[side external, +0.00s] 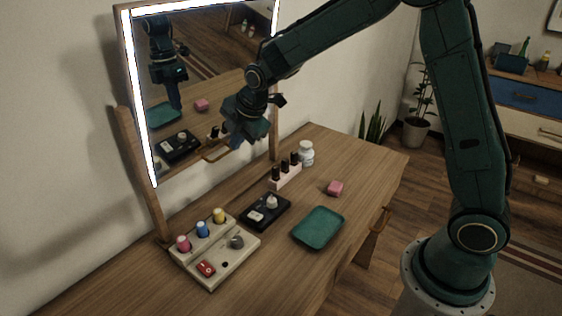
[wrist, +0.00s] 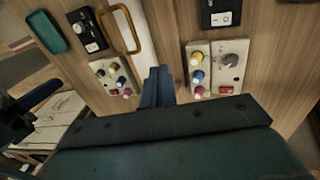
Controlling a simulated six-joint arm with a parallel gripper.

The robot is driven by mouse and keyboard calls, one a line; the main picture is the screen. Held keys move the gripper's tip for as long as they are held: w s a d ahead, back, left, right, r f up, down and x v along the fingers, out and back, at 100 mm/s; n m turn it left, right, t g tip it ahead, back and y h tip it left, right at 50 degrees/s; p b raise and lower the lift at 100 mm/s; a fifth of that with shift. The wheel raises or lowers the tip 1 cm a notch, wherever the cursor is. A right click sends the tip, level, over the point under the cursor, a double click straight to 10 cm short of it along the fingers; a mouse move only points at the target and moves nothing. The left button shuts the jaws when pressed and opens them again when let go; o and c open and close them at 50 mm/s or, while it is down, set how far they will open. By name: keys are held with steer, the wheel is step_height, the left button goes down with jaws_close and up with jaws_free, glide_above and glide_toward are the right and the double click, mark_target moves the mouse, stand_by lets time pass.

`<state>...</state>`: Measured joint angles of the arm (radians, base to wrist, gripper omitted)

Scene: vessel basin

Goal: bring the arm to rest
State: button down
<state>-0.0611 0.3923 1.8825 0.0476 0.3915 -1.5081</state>
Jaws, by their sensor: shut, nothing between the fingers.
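My gripper (side external: 236,143) is shut and empty. It hangs in the air in front of the mirror, above the back part of the wooden table, and touches nothing that I can see. In the wrist view its closed fingers (wrist: 157,82) point up the picture, with nothing between them. My arm rises from its base at the right and bends over the table towards the mirror.
A lit mirror (side external: 138,85) stands along the wall close behind my gripper. Below are a cream control panel (side external: 222,262), a black box (side external: 257,215), a green tray (side external: 318,243), a pink block (side external: 335,188), dark-capped bottles (side external: 285,168) and a white jar (side external: 306,153).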

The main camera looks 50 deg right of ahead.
steer(key=shift+s+r, duration=0.15)
steer(key=shift+r, duration=0.15)
steer(key=s+d+r+m, duration=0.1)
steer(key=s+r+m, duration=0.85)
steer(key=s, duration=0.65)
steer(key=s+d+r+m, duration=0.1)
steer(key=s+m, duration=0.7)
steer(key=s, duration=0.9)
steer(key=shift+s+r, duration=0.2)
steer(key=shift+s, duration=0.05)
